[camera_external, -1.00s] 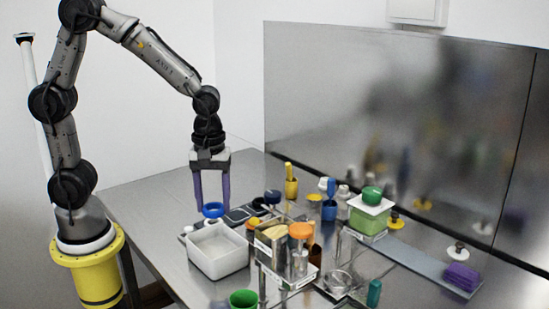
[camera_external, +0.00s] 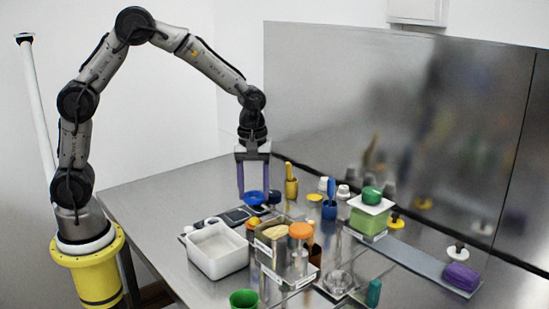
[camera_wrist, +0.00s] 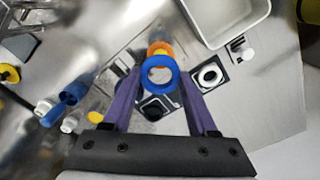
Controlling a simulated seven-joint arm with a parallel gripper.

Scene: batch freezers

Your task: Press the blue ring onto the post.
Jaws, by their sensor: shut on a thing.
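The blue ring (camera_external: 256,200) is held between the tips of my gripper's (camera_external: 255,193) two long purple fingers. In the wrist view the ring (camera_wrist: 160,90) lies between the fingertips (camera_wrist: 160,74), its hole open towards the camera. In the wrist view a white ring-shaped piece (camera_wrist: 209,74) sits on one dark pad, and a second dark pad (camera_wrist: 154,108) shows below the blue ring. I cannot tell which piece is the post; the held ring and fingers hide part of the tray.
A white bin (camera_external: 217,254) stands left of centre. A metal caddy (camera_external: 272,258) and orange-capped jar (camera_external: 300,231) are close by on the right. A yellow cup (camera_external: 291,189) and blue cup (camera_external: 329,210) stand behind. The table's left side (camera_external: 150,205) is clear.

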